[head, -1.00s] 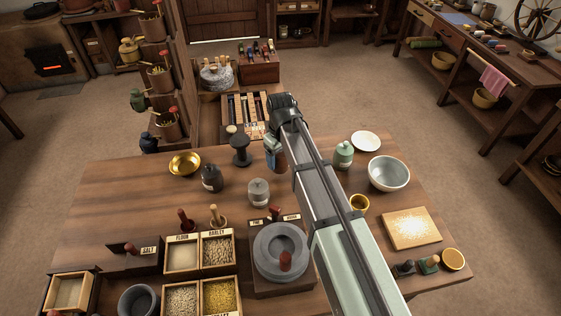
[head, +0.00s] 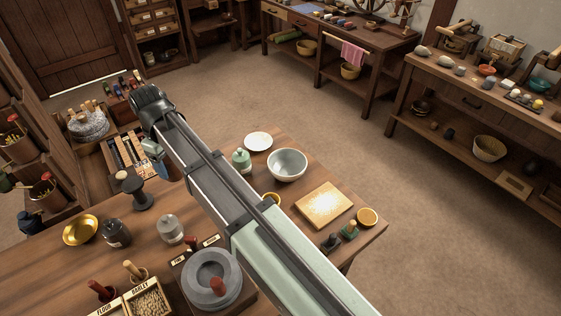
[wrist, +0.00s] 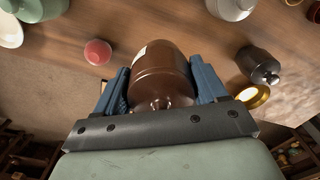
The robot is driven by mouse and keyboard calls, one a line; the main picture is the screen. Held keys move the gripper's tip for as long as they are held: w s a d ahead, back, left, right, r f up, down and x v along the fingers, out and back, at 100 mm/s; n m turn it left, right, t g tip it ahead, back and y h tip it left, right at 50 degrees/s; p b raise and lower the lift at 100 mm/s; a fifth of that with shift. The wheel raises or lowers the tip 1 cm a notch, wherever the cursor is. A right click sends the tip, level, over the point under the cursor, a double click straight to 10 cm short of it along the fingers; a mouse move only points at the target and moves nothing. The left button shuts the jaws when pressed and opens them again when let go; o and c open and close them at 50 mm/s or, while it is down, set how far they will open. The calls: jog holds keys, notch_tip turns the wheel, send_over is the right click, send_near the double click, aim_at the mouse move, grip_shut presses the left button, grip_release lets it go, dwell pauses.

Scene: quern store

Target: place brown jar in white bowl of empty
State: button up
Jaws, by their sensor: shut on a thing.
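In the wrist view a brown jar (wrist: 163,75) with a pale label sits between the blue fingers of my gripper (wrist: 163,82), which is shut on it. In the head view my gripper (head: 153,150) is at the table's far edge, mostly behind my arm, and I cannot make out the jar clearly. The white bowl (head: 287,165) stands to its right on the table and looks empty. A flat white plate (head: 258,141) lies just behind the bowl, and a green jar (head: 241,161) stands left of it.
A black jar (head: 117,232), a grey jar (head: 170,229), a brass bowl (head: 80,230) and a dark pedestal (head: 137,192) stand on the left. A dusted board (head: 324,204) lies in front of the white bowl. A small red round thing (wrist: 97,52) shows in the wrist view.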

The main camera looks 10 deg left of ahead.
notch_tip(320, 180, up, 3)
jog(key=shift+r, duration=0.2)
jog(key=w+d, duration=0.6)
jog(key=d, duration=0.3)
jog(key=w+d, duration=0.6)
jog(key=d, duration=0.2)
send_over(288, 172)
notch_tip(288, 172, down, 4)
jog(key=shift+n, duration=0.4)
jog(key=shift+f, duration=5.6)
jog(key=shift+f, duration=0.1)
jog(key=o, duration=1.1)
jog(key=shift+c, duration=0.2)
